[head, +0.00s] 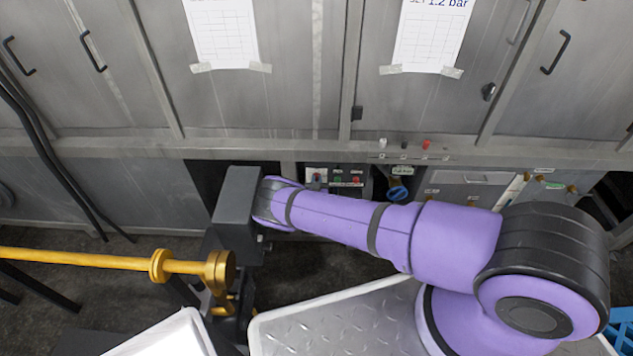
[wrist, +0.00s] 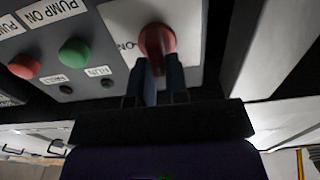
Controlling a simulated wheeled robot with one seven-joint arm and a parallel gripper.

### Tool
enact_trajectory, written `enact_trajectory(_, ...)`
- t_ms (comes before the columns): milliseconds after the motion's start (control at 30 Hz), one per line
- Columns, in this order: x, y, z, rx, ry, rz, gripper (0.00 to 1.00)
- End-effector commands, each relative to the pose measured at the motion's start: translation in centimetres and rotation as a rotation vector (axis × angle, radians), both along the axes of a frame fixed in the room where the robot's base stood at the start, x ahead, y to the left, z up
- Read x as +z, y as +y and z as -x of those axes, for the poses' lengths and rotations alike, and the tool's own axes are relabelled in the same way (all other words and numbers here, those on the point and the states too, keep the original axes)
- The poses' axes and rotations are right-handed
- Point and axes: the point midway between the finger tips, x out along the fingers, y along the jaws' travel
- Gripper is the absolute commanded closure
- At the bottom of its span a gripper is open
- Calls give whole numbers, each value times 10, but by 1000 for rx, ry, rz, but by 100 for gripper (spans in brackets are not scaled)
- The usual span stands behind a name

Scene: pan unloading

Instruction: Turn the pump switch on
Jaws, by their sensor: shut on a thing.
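The pump switch, a red rotary knob (wrist: 157,40), sits on a light grey control panel (wrist: 118,28) in the wrist view. My gripper (wrist: 158,68) has its two dark fingers shut on the knob from below. Lettering that seems to read "ON" is beside the knob's left side. The fingers and knob overlap, so the exact setting is hard to read. In the head view the panel (head: 345,192) shows under the cabinet ledge, behind my purple arm; my fingers are hidden there.
Beside the knob are a green button (wrist: 75,52), a red button (wrist: 24,66) and a "PUMP ON" label (wrist: 52,12). A blue-handled valve (head: 398,191) is right of the panel. A yellow bar (head: 90,257) and a metal tray (head: 340,320) lie nearer.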

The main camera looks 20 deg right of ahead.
Motion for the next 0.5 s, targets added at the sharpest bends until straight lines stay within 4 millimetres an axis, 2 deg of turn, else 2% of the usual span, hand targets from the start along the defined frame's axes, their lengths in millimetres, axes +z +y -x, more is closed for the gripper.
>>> enact_trajectory(267,0,-3,0,-4,-42,-130,100)
enact_trajectory(500,-1,-6,1,-5,-107,-331,100)
